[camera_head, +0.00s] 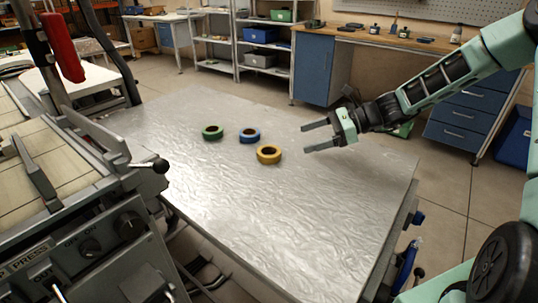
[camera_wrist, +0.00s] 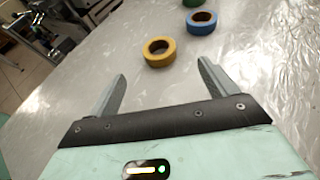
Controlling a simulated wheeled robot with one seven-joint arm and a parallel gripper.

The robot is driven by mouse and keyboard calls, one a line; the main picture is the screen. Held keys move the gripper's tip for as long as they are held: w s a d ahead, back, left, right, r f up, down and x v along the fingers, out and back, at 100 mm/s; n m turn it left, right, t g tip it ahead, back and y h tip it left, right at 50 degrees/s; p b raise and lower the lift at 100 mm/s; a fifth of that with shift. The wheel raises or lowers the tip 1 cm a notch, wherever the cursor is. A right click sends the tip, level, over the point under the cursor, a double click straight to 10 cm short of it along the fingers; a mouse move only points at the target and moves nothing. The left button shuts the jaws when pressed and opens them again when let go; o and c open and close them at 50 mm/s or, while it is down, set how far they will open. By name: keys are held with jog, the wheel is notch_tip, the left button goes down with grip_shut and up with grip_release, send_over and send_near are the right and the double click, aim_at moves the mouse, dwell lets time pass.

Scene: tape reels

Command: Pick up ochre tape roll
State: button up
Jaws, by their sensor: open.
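The ochre tape roll (camera_head: 269,160) lies flat on the silver table, nearest the front of three rolls. It also shows in the wrist view (camera_wrist: 159,57), beyond my fingertips and roughly between their lines. My gripper (camera_head: 304,138) is to the right of the roll in the head view, above the table, with its fingers pointing left. The fingers are apart and empty; the wrist view shows the open gap (camera_wrist: 162,70). Nothing touches the ochre roll.
A blue tape roll (camera_head: 250,135) lies just behind the ochre one, and a green tape roll (camera_head: 212,132) lies farther left. The table (camera_head: 300,220) is otherwise bare. A grey press machine (camera_head: 100,215) stands at the table's left. A workbench (camera_head: 400,40) and shelves stand behind.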

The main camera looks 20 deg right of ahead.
aim_at(275, 150)
jog(key=x, duration=0.5)
jog(key=shift+a+f, duration=0.1)
jog(key=shift+f+b+x, duration=0.15)
jog(key=shift+b+x, duration=0.05)
jog(key=shift+x, duration=1.2)
jog(key=shift+f+b+x, duration=0.1)
jog(key=shift+b+x, duration=0.05)
jog(key=shift+x, duration=1.25)
jog(key=shift+s, duration=0.1)
jog(key=c, duration=1.1)
